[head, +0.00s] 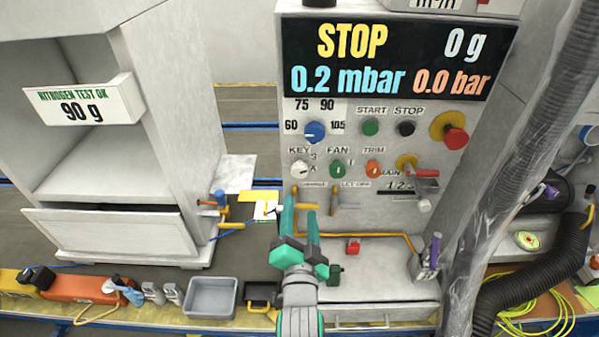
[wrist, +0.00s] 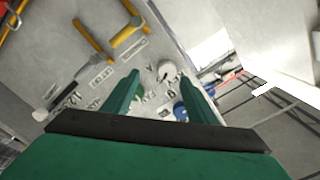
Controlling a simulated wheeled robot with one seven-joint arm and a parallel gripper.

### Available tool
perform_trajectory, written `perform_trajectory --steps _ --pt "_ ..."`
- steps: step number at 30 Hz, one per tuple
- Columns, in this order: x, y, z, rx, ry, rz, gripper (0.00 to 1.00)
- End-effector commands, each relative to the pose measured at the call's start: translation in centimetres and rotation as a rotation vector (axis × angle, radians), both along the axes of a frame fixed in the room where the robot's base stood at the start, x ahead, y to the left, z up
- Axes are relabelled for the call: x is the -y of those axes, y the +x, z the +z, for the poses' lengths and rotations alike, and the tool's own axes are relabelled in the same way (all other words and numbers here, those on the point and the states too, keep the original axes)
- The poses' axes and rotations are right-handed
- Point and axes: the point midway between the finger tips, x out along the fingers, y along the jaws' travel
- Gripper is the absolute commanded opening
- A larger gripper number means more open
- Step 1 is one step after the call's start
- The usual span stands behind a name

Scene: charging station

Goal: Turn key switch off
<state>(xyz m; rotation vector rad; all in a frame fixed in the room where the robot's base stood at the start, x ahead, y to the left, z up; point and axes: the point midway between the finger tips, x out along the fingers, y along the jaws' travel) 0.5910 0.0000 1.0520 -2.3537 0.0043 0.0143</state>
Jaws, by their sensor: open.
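The key switch (head: 299,169) is a white round knob under the KEY label, at the left of the control panel (head: 440,215). In the wrist view the white knob (wrist: 168,72) shows just beyond the space between my fingertips, nearer the right finger. Its exact pointer angle is too small to tell. My gripper (head: 301,212) is green, open and empty, and appears below the key switch in the head view. In the wrist view my two fingers (wrist: 159,84) are spread apart, with no contact on the knob visible.
A blue knob (head: 315,131) sits above the key switch, and a green fan knob (head: 337,169) and orange trim knob (head: 373,169) sit to its right. Yellow valve handles (head: 333,199) lie below. A thick grey hose (head: 540,130) hangs at the right.

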Motion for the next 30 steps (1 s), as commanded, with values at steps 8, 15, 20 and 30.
perform_trajectory --steps 8,15,20,30 --pt "-0.2 1.7 2.4 0.012 0.065 -0.001 0.53" --pt "-0.3 4.8 2.4 0.013 0.066 -0.001 0.53" --pt "-0.2 7.7 2.4 0.011 0.065 -0.002 0.53" --pt "-0.2 11.7 2.4 0.013 0.064 -0.002 0.53"
